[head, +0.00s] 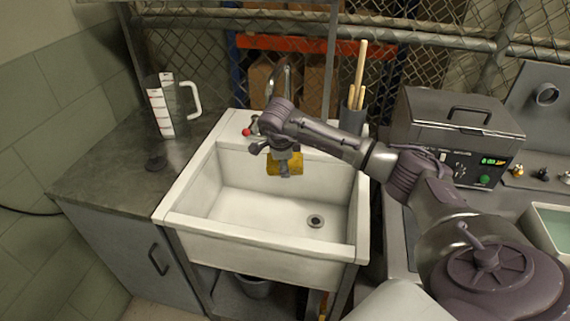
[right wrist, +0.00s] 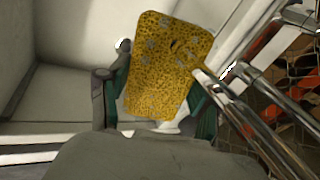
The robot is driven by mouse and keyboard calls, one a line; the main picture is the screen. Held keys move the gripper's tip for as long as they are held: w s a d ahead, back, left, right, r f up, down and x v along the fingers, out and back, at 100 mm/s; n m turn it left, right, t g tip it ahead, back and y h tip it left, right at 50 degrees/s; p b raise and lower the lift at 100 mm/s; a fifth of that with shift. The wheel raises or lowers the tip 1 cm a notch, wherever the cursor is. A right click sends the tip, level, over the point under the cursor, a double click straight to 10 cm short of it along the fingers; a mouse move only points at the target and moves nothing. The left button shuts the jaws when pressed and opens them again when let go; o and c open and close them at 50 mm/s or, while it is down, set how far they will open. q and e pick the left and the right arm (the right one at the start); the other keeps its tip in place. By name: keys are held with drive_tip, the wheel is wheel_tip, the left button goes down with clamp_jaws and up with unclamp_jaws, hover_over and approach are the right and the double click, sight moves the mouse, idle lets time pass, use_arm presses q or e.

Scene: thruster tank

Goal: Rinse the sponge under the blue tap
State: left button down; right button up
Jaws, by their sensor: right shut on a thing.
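The yellow sponge (head: 272,168) is in my right gripper (head: 284,166), held up inside the white sink (head: 210,210), near its back wall and above the basin floor. In the right wrist view the sponge (right wrist: 165,62) is speckled and sits between the two fingers. The chrome tap (head: 284,75) rises behind my right wrist, which hides its lower part. Its pipes (right wrist: 262,115) also run beside the sponge in the right wrist view. A red tap knob (head: 253,119) shows left of my wrist. No blue tap handle is visible. My left gripper is out of view.
A clear measuring jug (head: 162,105) stands on the dark counter (head: 100,165) at left. A dark holder (head: 352,118) with wooden handles stands behind the sink's right corner. A grey machine (head: 450,125) stands at right. The basin around the drain (head: 315,221) is empty.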

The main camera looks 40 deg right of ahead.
drive_tip(key=shift+s+a+r+p, duration=0.25)
drive_tip(key=shift+s+a+p, duration=0.15)
drive_tip(key=shift+a+p, duration=0.1)
drive_tip(key=s+a+r+p, duration=0.2)
drive_tip(key=s+a+p, duration=0.2)
drive_tip(key=s+a, duration=0.4)
drive_tip(key=shift+s+a+r, duration=0.15)
drive_tip(key=shift+a+r, duration=0.1)
drive_tip(key=shift+a, duration=0.55)
